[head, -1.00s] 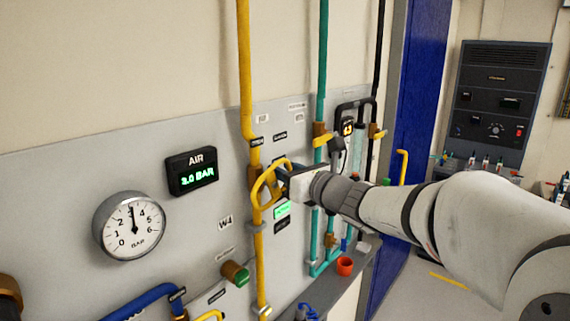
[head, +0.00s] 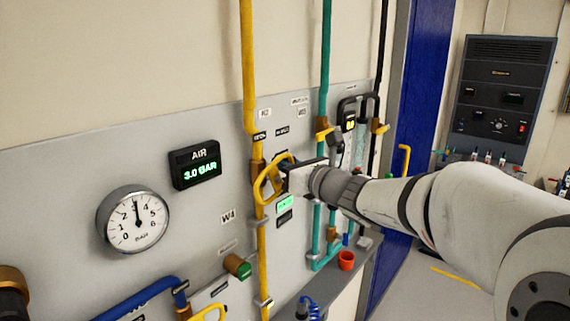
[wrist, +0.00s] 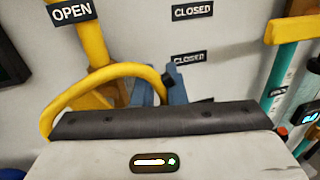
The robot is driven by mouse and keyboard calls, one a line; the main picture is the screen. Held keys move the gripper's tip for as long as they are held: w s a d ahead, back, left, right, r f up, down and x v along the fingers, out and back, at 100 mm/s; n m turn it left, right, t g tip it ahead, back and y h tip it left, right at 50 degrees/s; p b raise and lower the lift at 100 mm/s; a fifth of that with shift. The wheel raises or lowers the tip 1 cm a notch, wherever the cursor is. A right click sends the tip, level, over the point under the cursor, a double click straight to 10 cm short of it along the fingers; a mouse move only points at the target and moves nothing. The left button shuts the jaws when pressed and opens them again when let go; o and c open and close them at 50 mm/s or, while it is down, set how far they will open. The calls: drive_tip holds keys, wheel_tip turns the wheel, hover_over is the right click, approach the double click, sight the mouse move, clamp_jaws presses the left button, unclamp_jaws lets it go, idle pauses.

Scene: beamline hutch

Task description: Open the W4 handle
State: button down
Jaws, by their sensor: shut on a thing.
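My gripper (head: 287,169) reaches in from the right and is shut on the ring's right side. In the wrist view the yellow handle (wrist: 88,82) arcs over from the left, and its dark-tipped end lies at my blue fingers (wrist: 163,92). My gripper's body hides the lower part of the handle there. The W4 label (head: 228,216) is on the panel, to the lower left of the held handle. I cannot tell which handle it names.
OPEN (wrist: 71,11) and CLOSED (wrist: 192,11) labels show near the handle. An AIR display (head: 196,164) reads 3.0 BAR above a round gauge (head: 133,218).

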sight(286, 158)
drive_tip(key=shift+n+b, duration=0.3)
drive_tip(key=shift+b, duration=0.6)
drive_tip(key=n+b, duration=0.1)
drive_tip(key=b, duration=0.1)
drive_tip(key=n+b, duration=0.1)
drive_tip(key=b, duration=0.3)
drive_tip(key=shift+s+a+r+n+t+y, duration=0.1)
drive_tip(key=shift+s+r+n+t+y, duration=0.2)
drive_tip(key=shift+r+n, duration=0.1)
drive_tip(key=n+b, duration=0.2)
drive_tip(key=b, duration=0.1)
drive_tip(key=r+n+b, duration=0.1)
drive_tip(key=n+b, duration=0.1)
drive_tip(key=b, duration=0.2)
drive_tip(key=s+a+r+n+y+b, duration=0.1)
drive_tip(key=b, duration=0.2)
drive_tip(key=shift+s+n, duration=0.1)
drive_tip(key=shift+n, duration=0.3)
drive_tip(key=n+b, duration=0.2)
drive_tip(key=s+a+r+n+y+b, duration=0.1)
drive_tip(key=n+b, duration=0.2)
drive_tip(key=b, duration=0.2)
drive_tip(key=shift+s+a+r+n+y, duration=0.2)
drive_tip(key=shift+s+r+n+y, duration=0.1)
drive_tip(key=shift+s+r+n, duration=0.1)
drive_tip(key=c, duration=1.5)
unclamp_jaws()
drive_tip(key=shift+c, duration=0.2)
